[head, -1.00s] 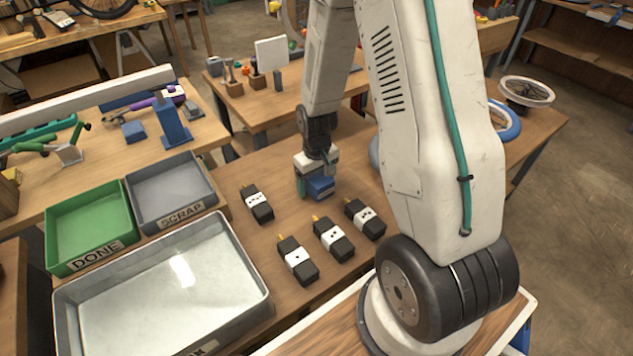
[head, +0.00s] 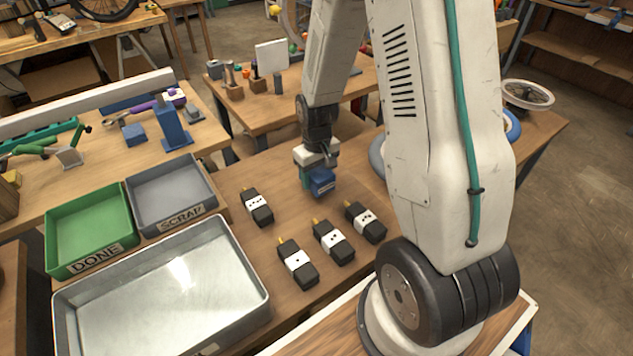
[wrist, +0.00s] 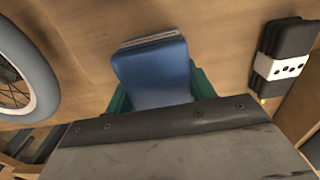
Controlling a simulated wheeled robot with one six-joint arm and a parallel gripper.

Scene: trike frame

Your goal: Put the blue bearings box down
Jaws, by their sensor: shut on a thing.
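The blue bearings box (head: 322,182) is small and blue, with a pale line along one edge. It also shows in the wrist view (wrist: 153,72), between green fingers. My gripper (head: 308,176) is shut on it, above the wooden table behind the black blocks. In the wrist view the gripper (wrist: 160,95) hides the near end of the box. I cannot tell whether the box's underside touches the table.
Several black blocks with white dotted bands (head: 297,262) stand on the table in front. A green DONE tray (head: 92,262), a grey SCRAP tray (head: 182,222) and a large metal tray (head: 262,300) are at left. A wheel (wrist: 40,75) lies beside the box.

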